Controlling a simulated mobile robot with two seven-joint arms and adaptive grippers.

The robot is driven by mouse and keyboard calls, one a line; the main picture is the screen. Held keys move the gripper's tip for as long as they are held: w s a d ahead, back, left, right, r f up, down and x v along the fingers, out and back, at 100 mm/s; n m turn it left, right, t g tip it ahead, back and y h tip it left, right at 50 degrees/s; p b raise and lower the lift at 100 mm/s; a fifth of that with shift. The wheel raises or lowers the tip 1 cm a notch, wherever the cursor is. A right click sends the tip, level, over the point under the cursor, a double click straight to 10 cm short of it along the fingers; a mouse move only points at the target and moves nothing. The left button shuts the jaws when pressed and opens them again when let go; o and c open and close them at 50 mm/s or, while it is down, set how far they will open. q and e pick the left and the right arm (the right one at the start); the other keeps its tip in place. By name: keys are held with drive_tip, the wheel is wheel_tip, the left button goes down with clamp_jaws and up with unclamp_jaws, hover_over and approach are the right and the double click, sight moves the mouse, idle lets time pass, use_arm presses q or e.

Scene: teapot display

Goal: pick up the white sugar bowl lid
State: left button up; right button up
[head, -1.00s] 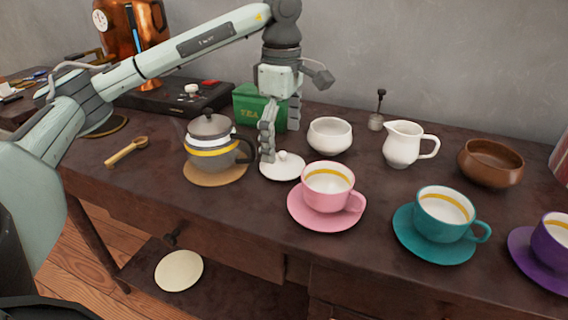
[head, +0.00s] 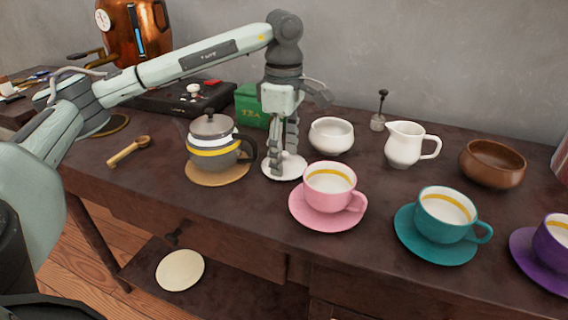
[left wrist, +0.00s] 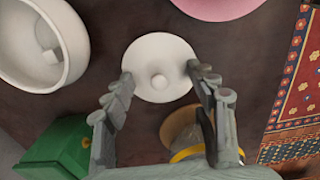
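The white sugar bowl lid (head: 283,174) is a round disc with a small knob, lying on the dark table between the teapot and the pink cup. It also shows in the left wrist view (left wrist: 160,52), knob towards the camera. My left gripper (head: 283,151) points down over the lid. In the left wrist view its fingertips (left wrist: 160,71) are apart, one on each side of the knob, over the lid's edges; I cannot tell whether they touch it. Nothing is held. The white sugar bowl (head: 331,136) stands lidless just behind and right. My right gripper is not in view.
The grey teapot (head: 212,155) on its round mat stands close left of the lid, and the pink cup (head: 328,187) close right. The green tea tin (head: 250,106) stands behind. A white creamer (head: 405,145) and wooden bowl (head: 492,165) are further right.

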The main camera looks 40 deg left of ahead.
sight(284, 152)
use_arm(q)
drive_tip(key=shift+s+f, duration=0.1)
drive_tip(key=shift+f, duration=0.1)
drive_tip(key=c, duration=0.4)
drive_tip(key=shift+f, duration=0.15)
drive_tip(key=shift+r, duration=0.3)
drive_tip(key=shift+c, duration=0.9)
wheel_tip(284, 152, up, 9)
drive_tip(key=shift+r+p, duration=0.1)
drive_tip(key=shift+p, duration=0.4)
clamp_jaws()
drive_tip(key=shift+r, duration=0.25)
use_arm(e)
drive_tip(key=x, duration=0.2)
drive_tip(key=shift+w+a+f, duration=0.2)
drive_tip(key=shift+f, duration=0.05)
